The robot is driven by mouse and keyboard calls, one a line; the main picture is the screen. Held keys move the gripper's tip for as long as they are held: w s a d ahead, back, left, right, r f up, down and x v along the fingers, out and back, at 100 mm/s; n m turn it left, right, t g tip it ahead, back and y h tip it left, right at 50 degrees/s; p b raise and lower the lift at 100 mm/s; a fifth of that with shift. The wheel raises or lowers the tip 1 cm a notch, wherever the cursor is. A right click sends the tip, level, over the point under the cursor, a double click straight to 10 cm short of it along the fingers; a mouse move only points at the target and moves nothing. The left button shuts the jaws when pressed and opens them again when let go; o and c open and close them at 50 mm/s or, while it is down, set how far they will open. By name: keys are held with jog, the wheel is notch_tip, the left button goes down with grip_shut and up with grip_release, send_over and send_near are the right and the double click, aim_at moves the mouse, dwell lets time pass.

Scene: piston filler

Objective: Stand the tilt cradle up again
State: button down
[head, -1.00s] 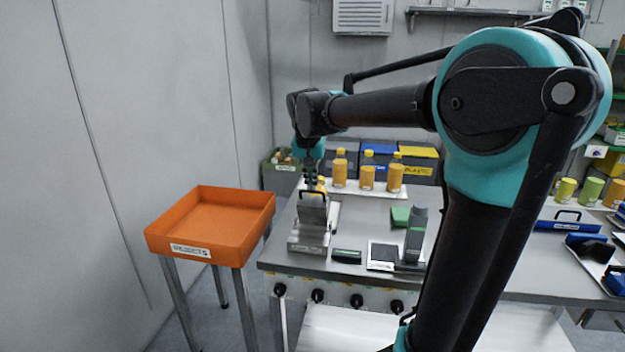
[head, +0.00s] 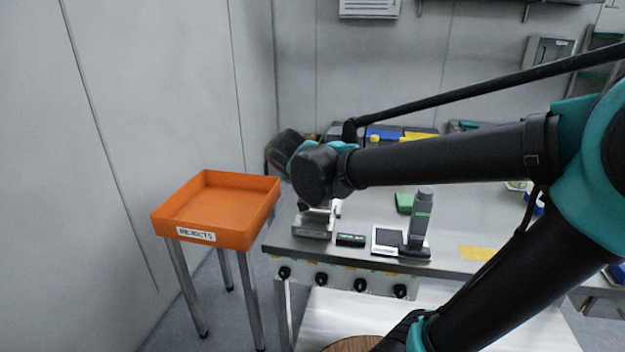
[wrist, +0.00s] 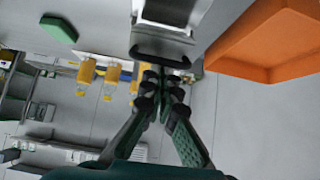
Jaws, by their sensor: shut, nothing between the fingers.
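The tilt cradle (head: 312,229), grey metal with a labelled base, stands at the left front of the steel bench. My arm hides most of its upper part in the head view, so its tilt cannot be told there. In the wrist view, which is turned upside down, a grey metal part of the cradle (wrist: 165,43) fills the top middle. My gripper (wrist: 160,76) is shut and empty, its fingertips close to the edge of this part. Whether they touch it cannot be told. In the head view the fingers are hidden behind my arm.
An orange rejects tray (head: 215,237) on legs stands left of the bench. A small black block (head: 350,240), a dark scale-like pad (head: 387,238), a grey upright device (head: 421,220) and a green block (head: 404,202) are to the right. Orange bottles (wrist: 112,75) stand behind.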

jog(key=s+a+f+t, duration=0.1)
jog(key=s+f+t, duration=0.1)
jog(key=s+f, duration=0.4)
jog(key=shift+s+a+f+h, duration=0.2)
jog(key=shift+a+f+h, duration=0.15)
jog(key=shift+f, duration=1.3)
jog(key=shift+f, duration=0.1)
